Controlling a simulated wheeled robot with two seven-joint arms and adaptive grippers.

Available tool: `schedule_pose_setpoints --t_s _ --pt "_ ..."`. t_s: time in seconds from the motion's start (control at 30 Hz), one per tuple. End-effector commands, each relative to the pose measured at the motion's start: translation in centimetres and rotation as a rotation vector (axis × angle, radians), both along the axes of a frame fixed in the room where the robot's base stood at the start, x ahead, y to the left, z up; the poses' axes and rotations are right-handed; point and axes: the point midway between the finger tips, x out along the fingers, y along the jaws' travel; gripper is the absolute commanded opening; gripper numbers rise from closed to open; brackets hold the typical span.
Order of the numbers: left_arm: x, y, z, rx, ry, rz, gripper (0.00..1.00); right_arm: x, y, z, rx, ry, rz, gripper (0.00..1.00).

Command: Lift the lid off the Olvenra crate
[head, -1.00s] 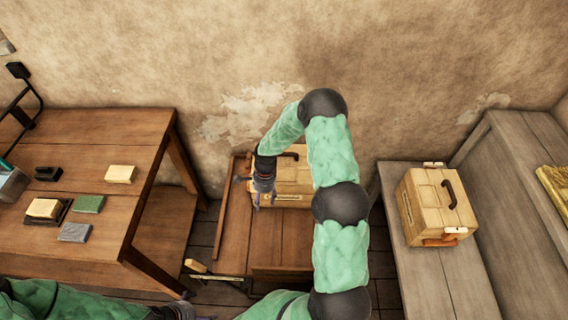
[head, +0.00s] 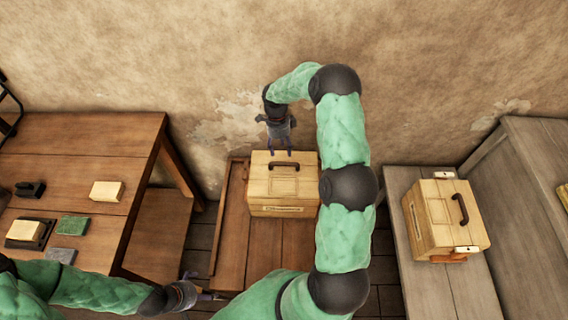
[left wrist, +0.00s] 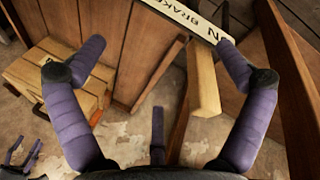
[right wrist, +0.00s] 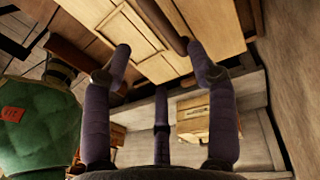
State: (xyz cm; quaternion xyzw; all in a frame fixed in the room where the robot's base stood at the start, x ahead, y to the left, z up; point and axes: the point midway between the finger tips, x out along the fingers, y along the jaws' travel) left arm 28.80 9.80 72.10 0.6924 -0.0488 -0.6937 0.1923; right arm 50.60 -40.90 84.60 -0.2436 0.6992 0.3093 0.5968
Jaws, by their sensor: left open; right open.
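A pale wooden crate (head: 283,200) with a dark lid handle (head: 284,164) stands on the low wooden table in the middle; its front label is too small to read. A second wooden crate (head: 440,228) with a dark handle sits on the grey bench at right. I cannot tell by name which is Olvenra. My right gripper (head: 280,152) is open and empty by the rear edge of the middle crate's lid. In the right wrist view the lid (right wrist: 130,28) and handle (right wrist: 162,18) are close to its fingers. My left gripper (head: 205,296) is open and empty, low at front left.
The left table (head: 85,135) holds several small blocks. The right crate has pale tags (head: 466,249). The wall (head: 240,60) is close behind the middle crate.

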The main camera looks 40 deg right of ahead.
Motion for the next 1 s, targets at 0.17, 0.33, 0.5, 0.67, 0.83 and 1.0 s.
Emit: schedule_pose_setpoints --t_s 0.17,0.33,0.5,0.67,0.83,1.0 --pt "-0.1 0.0 -0.3 0.000 0.001 0.001 1.00 -0.3 0.0 -1.2 0.000 0.005 -0.001 0.58" --pt "-0.1 0.0 -0.7 0.000 0.001 0.001 1.00 -0.7 0.1 -3.7 0.001 0.005 0.000 0.58" --pt "-0.1 0.0 -1.0 0.000 0.001 0.001 1.00 -1.0 0.1 -5.5 0.001 0.002 0.000 0.58" --pt "0.0 0.0 -1.2 0.000 0.001 0.001 1.00 -1.2 0.1 -6.4 0.001 0.002 0.000 0.58" --pt "0.0 0.0 -1.9 0.000 0.001 0.001 1.00 -1.6 0.0 -8.7 0.001 0.004 0.000 0.58" --pt "0.0 0.0 -2.3 0.000 0.001 0.000 1.00 -1.9 0.0 -10.6 0.001 0.002 0.000 0.58"
